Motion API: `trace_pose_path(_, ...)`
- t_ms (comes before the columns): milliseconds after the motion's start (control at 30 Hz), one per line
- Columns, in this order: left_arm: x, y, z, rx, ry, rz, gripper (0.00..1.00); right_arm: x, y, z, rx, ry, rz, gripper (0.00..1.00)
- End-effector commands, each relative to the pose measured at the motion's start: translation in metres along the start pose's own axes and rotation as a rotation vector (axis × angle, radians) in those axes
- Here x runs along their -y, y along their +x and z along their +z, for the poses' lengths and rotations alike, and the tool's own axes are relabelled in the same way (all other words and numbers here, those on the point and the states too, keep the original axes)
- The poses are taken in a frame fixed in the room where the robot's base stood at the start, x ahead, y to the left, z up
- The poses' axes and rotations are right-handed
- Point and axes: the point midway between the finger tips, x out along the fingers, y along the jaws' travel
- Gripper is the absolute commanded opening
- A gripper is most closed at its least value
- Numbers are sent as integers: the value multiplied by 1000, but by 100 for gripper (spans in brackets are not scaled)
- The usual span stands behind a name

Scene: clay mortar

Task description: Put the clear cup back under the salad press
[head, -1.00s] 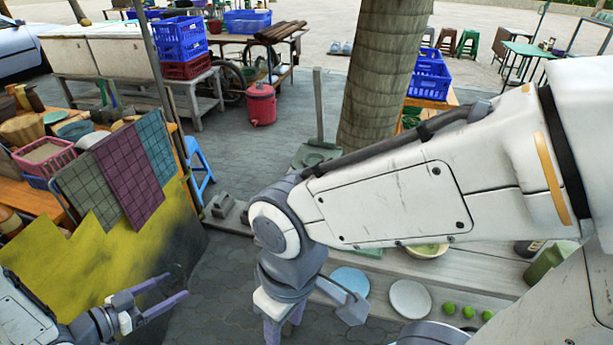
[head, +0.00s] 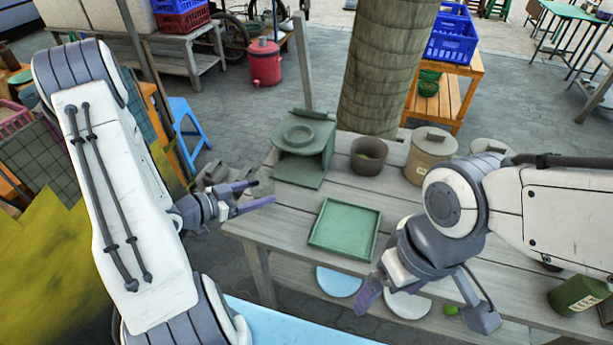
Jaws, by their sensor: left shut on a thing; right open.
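The salad press (head: 303,150) is a green stand with a round ring on top and a flat base in front. It stands at the back left of the grey plank table (head: 285,215). My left gripper (head: 258,196) is at the table's left edge, in front and left of the press. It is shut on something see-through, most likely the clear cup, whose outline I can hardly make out. The cup is held apart from the press. My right gripper (head: 425,306) is open and empty over the table's front right part, its fingers wide apart and pointing down.
A square green tray (head: 345,228) lies mid-table. A brown clay mortar (head: 369,156) and a lidded tan container (head: 430,157) stand along the back. A green tin (head: 580,295) is at right.

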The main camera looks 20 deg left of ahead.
Motion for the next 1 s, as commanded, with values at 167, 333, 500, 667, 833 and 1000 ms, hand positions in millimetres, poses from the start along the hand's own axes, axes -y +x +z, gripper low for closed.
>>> trace_pose_path(167,15,-16,14,-1,-42,-119,20,-2,26,1,0,0,0,100)
trace_pose_path(333,20,4,2,-2,-46,-130,20,-2,22,1,-1,0,0,100)
trace_pose_path(500,26,47,-14,-2,-45,-127,20,-1,18,1,-1,0,0,100)
trace_pose_path(667,33,84,-28,-3,-45,-131,20,-1,14,1,-1,0,0,100)
trace_pose_path(833,37,105,-35,-2,-48,-134,20,-1,13,0,-1,0,0,100)
trace_pose_path(1000,40,118,-40,-2,-48,-134,20,-1,11,0,-1,0,0,100)
